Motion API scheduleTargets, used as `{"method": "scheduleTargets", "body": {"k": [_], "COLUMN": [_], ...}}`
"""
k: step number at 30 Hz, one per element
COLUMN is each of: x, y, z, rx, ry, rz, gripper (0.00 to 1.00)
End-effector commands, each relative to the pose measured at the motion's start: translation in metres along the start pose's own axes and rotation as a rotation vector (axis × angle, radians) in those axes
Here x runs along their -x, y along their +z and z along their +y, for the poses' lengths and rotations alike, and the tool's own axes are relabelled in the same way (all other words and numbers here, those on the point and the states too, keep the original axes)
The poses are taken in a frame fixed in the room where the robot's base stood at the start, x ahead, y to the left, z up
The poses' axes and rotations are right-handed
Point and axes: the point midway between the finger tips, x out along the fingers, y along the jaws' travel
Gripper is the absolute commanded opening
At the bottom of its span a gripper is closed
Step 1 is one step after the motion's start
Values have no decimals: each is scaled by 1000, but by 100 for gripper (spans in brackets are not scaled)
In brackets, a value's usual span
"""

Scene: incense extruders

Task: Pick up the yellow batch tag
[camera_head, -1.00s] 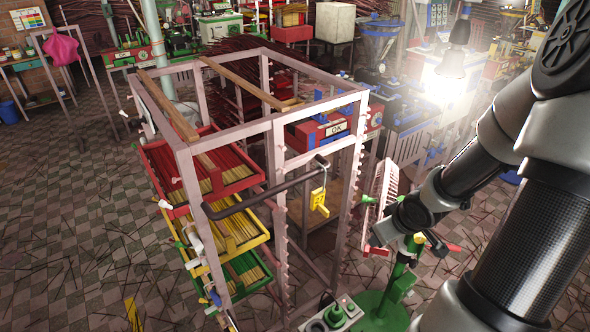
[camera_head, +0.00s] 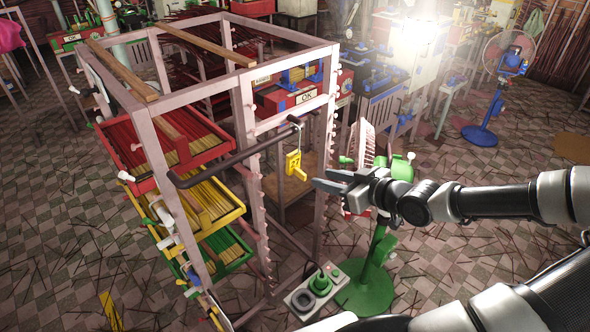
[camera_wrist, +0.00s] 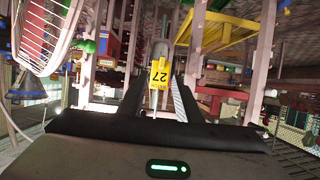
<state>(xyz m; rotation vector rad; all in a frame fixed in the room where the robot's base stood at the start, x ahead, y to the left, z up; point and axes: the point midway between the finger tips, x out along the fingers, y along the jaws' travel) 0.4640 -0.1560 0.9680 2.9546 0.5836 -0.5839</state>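The yellow batch tag (camera_head: 294,164) hangs by a wire loop from the hooked end of a dark bar (camera_head: 232,160) on the front of the pale metal rack. In the wrist view the tag (camera_wrist: 159,74) reads 27 and appears between and beyond the two finger ends. My gripper (camera_head: 322,179) is open, with its dark fingers pointing left at the tag from its right side. In the head view a small gap shows between fingertips and tag. In the wrist view my gripper (camera_wrist: 157,84) has nothing between its fingers that I can see touching them.
The rack (camera_head: 245,120) holds a red tray (camera_head: 128,172), a yellow tray (camera_head: 215,222) and a green tray (camera_head: 240,262) of sticks. A fan (camera_head: 361,150) on a green stand (camera_head: 375,265) stands close beside and behind my gripper. A control box (camera_head: 318,290) sits below.

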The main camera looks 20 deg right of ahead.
Motion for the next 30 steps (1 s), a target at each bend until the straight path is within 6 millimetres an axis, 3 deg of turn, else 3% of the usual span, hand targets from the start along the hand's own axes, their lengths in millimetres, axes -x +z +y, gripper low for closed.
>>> {"method": "scheduleTargets", "body": {"k": [3, 11, 20, 30], "x": [-24, -43, -84, -90], "y": [4, 1, 0, -2], "z": [-1, -1, -4, -4], "rx": [4, 2, 3, 1], "ry": [-2, 0, -1, 1], "rz": [-3, -3, -3, -3], "gripper": [31, 31, 31, 30]}}
